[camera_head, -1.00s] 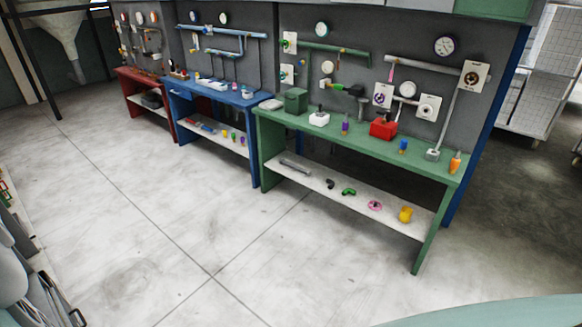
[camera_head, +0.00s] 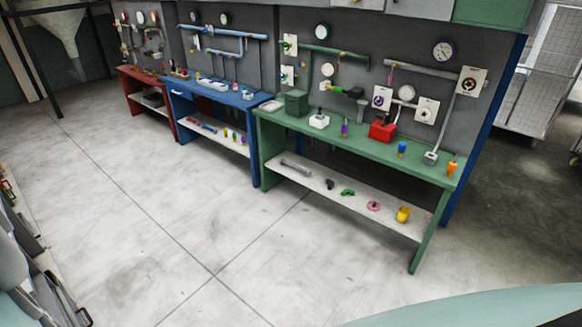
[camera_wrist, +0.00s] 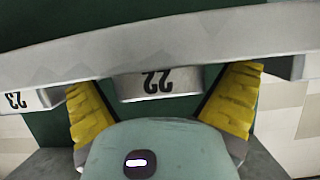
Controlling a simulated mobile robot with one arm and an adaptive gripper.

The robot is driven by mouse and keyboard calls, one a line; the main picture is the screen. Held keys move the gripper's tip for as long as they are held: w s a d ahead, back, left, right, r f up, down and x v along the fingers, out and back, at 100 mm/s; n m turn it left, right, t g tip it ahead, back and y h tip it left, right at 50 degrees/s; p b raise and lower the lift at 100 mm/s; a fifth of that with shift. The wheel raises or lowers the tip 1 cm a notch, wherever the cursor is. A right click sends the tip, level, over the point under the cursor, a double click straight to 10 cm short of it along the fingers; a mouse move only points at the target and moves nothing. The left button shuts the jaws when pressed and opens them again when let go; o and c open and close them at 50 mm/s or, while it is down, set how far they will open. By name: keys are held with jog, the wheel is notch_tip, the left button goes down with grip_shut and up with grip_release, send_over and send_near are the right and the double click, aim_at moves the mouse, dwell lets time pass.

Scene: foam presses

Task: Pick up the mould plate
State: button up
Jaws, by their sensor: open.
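My gripper (camera_wrist: 160,88) shows in the wrist view with two yellow ridged fingers spread wide apart and nothing held between them. A long grey bar (camera_wrist: 120,52) crosses in front of the fingertips. A grey block marked 22 (camera_wrist: 160,84), upside down in the picture, sits below the bar, between the fingers. I cannot tell for certain which part is the mould plate, or whether the fingers touch the bar. The head view shows neither my gripper nor a clear mould plate.
A label marked 23 (camera_wrist: 22,101) is at the wrist view's left. In the head view, green (camera_head: 350,142), blue (camera_head: 213,92) and red (camera_head: 136,75) benches carry small parts below wall pipes. The concrete floor (camera_head: 150,205) before them is clear.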

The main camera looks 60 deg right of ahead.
jog(key=shift+c, duration=0.2)
jog(key=c, duration=1.2)
jog(key=shift+r, duration=0.15)
